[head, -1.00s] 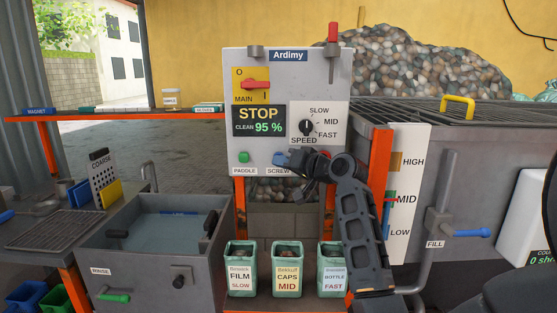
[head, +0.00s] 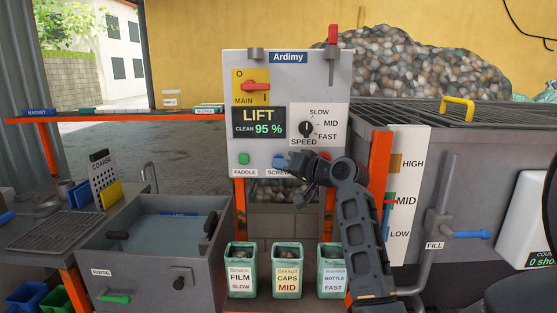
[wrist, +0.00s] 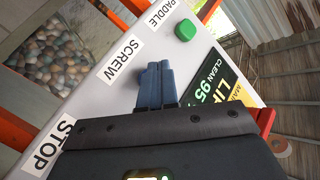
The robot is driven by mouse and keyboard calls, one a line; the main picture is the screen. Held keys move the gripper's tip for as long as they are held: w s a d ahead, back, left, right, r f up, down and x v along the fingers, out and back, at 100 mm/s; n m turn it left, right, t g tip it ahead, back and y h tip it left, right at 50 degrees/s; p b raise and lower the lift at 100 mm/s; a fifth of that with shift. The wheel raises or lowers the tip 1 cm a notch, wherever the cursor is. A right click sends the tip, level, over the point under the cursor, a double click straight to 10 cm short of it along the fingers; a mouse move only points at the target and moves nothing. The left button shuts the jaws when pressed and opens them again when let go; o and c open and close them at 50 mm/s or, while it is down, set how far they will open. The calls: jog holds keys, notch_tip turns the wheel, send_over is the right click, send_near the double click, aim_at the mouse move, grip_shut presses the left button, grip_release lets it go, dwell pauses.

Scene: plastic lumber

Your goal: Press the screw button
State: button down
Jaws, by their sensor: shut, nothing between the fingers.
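The grey Ardimy control panel (head: 270,85) stands in the middle of the head view. The blue screw button (head: 278,160) is low on the panel above the SCREW label, to the right of the green paddle button (head: 243,159). My gripper (head: 288,161) is shut and empty, its tips at the screw button from the right. In the wrist view my shut fingers (wrist: 158,84) point at the panel face beside the SCREW label and hide the button. Contact looks likely but is hard to confirm. The panel display (head: 258,122) reads LIFT, CLEAN 95%.
A red main switch (head: 256,86) and a black speed knob (head: 306,129) sit above on the panel. A STOP label (wrist: 50,147) is at the lower left of the wrist view. Labelled bins (head: 240,272) stand below, and a rinse basin (head: 150,250) is at left.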

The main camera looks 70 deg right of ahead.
jog(key=shift+s+a, duration=0.1)
jog(key=shift+a, duration=0.1)
jog(key=shift+s+a+p, duration=0.25)
jog(key=shift+s+a, duration=0.05)
jog(key=shift+a, duration=0.45)
jog(key=shift+s+a+p, duration=0.25)
jog(key=shift+s+a, duration=0.1)
jog(key=shift+a, duration=0.45)
jog(key=shift+s+a+p, duration=0.25)
jog(key=shift+s+a, duration=0.05)
jog(key=shift+a, duration=0.45)
jog(key=s+a+f+n+g, duration=0.1)
jog(key=s+a+f, duration=0.2)
jog(key=a+f, duration=0.75)
jog(key=s+a+f+n, duration=0.15)
jog(key=a+f, duration=0.55)
jog(key=a, duration=0.7)
jog(key=s+a+r+n+y, duration=0.2)
jog(key=s+a+n+y, duration=0.1)
jog(key=s+a, duration=0.5)
jog(key=s+a+r+n+y, duration=0.2)
jog(key=s+a+n, duration=0.4)
jog(key=s, duration=0.8)
jog(key=a+y, duration=0.1)
jog(key=a, duration=0.2)
jog(key=shift+r+t, duration=0.25)
jog(key=shift+t, duration=0.05)
